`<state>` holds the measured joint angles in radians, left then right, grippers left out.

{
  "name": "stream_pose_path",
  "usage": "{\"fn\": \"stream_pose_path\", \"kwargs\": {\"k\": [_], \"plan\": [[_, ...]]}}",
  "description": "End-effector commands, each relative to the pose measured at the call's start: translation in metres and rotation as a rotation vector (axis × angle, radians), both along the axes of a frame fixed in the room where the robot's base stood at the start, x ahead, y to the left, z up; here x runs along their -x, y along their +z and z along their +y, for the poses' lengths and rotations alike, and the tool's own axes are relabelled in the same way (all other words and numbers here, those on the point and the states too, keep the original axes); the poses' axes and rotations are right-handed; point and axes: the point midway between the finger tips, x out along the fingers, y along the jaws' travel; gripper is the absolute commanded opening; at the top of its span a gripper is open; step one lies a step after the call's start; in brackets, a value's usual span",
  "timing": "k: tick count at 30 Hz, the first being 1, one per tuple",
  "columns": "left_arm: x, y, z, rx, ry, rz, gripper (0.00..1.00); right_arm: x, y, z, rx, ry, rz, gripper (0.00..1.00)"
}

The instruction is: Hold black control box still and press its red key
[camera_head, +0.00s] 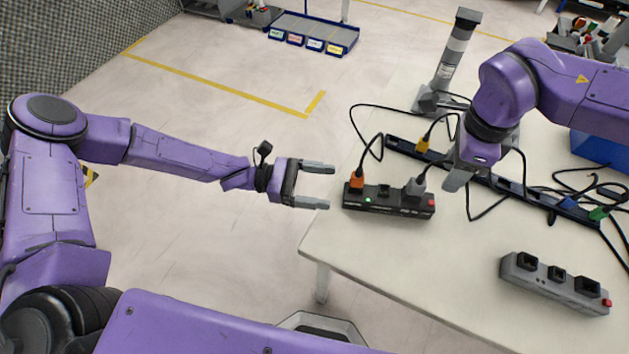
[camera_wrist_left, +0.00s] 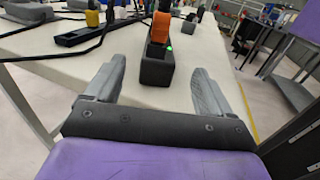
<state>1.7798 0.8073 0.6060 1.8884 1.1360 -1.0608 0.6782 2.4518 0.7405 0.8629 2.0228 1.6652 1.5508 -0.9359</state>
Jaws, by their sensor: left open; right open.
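The black control box (camera_head: 388,203) lies near the left edge of the white table in the head view. An orange plug (camera_head: 356,180) and a grey plug (camera_head: 415,186) sit in it, a green light glows on it, and its red key (camera_head: 431,202) is at its right end. My left gripper (camera_head: 322,186) is open just left of the box's orange-plug end, apart from it. In the left wrist view the box (camera_wrist_left: 157,72) is ahead, between the open fingers. My right gripper (camera_head: 455,179) points down above the box's right end; its finger gap is hard to see.
A grey box with a red key (camera_head: 555,283) lies at the table's front right. A long black power strip (camera_head: 482,178) with cables runs behind the black box. A grey cylindrical post (camera_head: 455,50) stands at the back. The table (camera_head: 400,262) is bare in front of the black box.

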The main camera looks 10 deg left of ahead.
Motion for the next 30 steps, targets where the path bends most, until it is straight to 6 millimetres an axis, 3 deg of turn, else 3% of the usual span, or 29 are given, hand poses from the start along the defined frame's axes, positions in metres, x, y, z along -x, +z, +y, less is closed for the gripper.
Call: {"fn": "stream_pose_path", "kwargs": {"k": [12,17,24,26,30], "plan": [[-0.004,0.000,-0.082,-0.001,0.001,0.000,0.83,0.000,0.000,0.000,0.000,0.001,0.000,0.43],[-0.006,0.000,-0.094,-0.001,0.004,-0.001,0.83,0.000,0.000,0.000,0.000,0.000,0.000,0.43],[-0.006,0.000,-0.095,-0.001,0.004,-0.001,0.83,0.000,0.000,0.000,0.000,0.000,0.000,0.43],[-0.006,0.000,-0.095,-0.001,0.004,-0.001,0.67,0.000,0.000,0.000,0.000,0.000,0.000,0.43],[-0.006,0.000,-0.095,-0.001,0.004,-0.001,0.21,0.000,0.000,0.000,0.000,0.000,0.000,0.43]]}}
